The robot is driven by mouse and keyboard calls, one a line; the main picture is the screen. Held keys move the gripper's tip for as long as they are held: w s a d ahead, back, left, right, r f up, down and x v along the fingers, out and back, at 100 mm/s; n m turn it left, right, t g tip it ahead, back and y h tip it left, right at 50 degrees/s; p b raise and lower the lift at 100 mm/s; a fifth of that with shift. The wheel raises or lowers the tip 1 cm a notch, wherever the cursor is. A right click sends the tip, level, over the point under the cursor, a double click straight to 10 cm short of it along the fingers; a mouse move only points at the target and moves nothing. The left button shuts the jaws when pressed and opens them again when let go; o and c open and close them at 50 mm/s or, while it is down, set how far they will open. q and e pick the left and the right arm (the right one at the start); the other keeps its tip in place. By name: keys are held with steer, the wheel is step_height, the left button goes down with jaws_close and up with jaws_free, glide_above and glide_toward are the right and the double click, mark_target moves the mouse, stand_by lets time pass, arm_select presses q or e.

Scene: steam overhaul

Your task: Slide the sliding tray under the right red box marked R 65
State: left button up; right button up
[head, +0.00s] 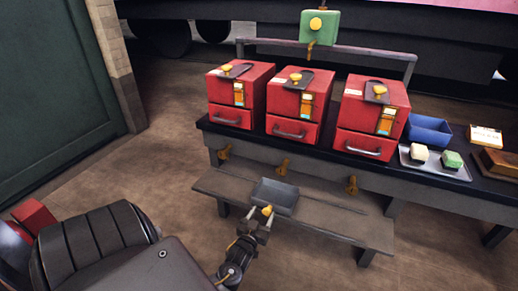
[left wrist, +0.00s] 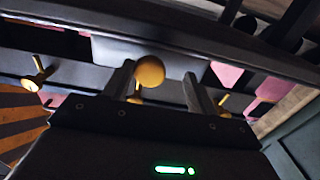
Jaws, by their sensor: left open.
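The sliding tray (head: 280,190) is a shallow grey tray on the low shelf, below the gap between the left and middle red boxes. A round yellow knob (head: 267,210) is on its near side; it also shows in the left wrist view (left wrist: 150,71). My left gripper (head: 260,217) is open at the knob, with a finger on each side of it. I cannot tell whether the fingers touch it. The right red box (head: 365,112) stands on the upper bench, to the right of the tray; its marking is too small to read. My right gripper is not in view.
The left (head: 232,92) and middle (head: 300,105) red boxes stand beside the right one. Yellow brackets hang under the bench edge. The low shelf (head: 335,223) is clear right of the tray. A blue bin (head: 428,130) and a small tray with blocks stand at the right.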

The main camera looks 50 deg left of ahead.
arm_select(q)
steer(key=shift+s+a, duration=0.3)
steer(key=shift+a, duration=0.35)
steer(key=shift+s+a, duration=0.1)
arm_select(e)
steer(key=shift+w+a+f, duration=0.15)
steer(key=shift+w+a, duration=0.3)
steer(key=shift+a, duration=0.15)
arm_select(q)
steer(key=shift+s+a, duration=0.15)
steer(key=shift+a, duration=0.1)
steer(key=p+v, duration=0.4)
steer(key=v, duration=0.8)
steer(key=shift+d+p, duration=0.3)
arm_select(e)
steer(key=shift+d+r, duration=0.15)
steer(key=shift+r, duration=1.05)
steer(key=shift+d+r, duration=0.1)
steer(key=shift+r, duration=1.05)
